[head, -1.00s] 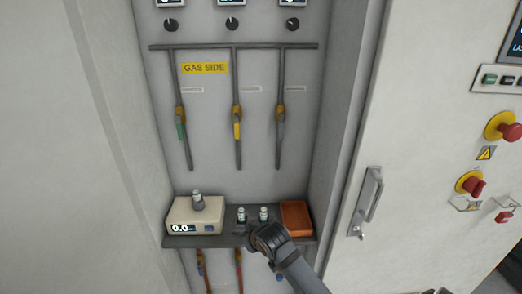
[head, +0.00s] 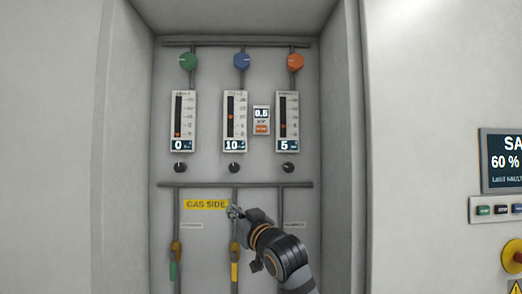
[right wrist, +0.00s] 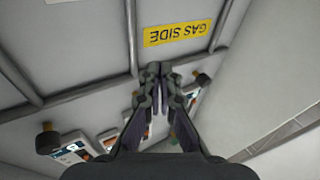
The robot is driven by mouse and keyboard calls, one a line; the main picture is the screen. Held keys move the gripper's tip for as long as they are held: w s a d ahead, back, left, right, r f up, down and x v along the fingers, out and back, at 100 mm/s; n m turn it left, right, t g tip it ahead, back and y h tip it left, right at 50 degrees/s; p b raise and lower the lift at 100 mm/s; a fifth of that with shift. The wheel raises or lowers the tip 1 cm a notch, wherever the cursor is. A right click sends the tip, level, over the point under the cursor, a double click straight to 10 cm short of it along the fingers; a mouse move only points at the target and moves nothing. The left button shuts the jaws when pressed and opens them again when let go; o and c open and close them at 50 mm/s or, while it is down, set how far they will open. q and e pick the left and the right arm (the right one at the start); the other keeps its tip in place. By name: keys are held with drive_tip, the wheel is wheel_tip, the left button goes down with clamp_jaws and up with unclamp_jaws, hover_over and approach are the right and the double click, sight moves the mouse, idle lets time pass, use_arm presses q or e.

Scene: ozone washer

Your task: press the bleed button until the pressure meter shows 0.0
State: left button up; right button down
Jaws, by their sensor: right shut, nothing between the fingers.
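The pressure meter (head: 262,114) is a small panel between the middle and right flow gauges in the head view. Its display looks like 0.5, though the digits are small. An orange button (head: 262,129) sits at its lower end; its lettering is too small to read. My right gripper (head: 233,211) is shut and empty, below the meter and slightly left of it, by the right end of the yellow GAS SIDE label (head: 206,204). It is apart from the button. In the right wrist view its closed fingers (right wrist: 162,70) point toward the wall near that label. My left gripper is not in view.
Three flow gauges, the middle one (head: 234,120) reading 10, hang under green, blue and orange knobs. Black knobs (head: 234,168) and a horizontal pipe (head: 240,185) lie between meter and gripper. The recess side walls stand left and right. A control panel (head: 501,160) is at far right.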

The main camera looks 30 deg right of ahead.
sight(264, 129)
drive_tip(key=s+d+r+t, duration=0.2)
drive_tip(key=s+r, duration=0.2)
drive_tip(key=r, duration=0.7)
drive_tip(key=s+d+r+t, duration=0.1)
drive_tip(key=s+r+t, duration=0.2)
drive_tip(key=r, duration=0.8)
drive_tip(key=shift+s+d+r+m, duration=0.3)
drive_tip(key=shift+s+d, duration=0.05)
drive_tip(key=shift+s, duration=0.9)
drive_tip(key=shift+w, duration=0.1)
drive_tip(key=w+d+p, duration=0.1)
drive_tip(key=w, duration=0.1)
drive_tip(key=w+d+p, duration=0.1)
drive_tip(key=w, duration=0.1)
drive_tip(key=w+d+p, duration=0.1)
drive_tip(key=w+d, duration=0.1)
drive_tip(key=shift+w+r+p, duration=0.15)
drive_tip(key=shift+p, duration=0.2)
drive_tip(key=shift+w+d+p, duration=0.3)
drive_tip(key=shift+w, duration=0.2)
drive_tip(key=shift+f, duration=0.2)
drive_tip(key=shift+r, duration=0.1)
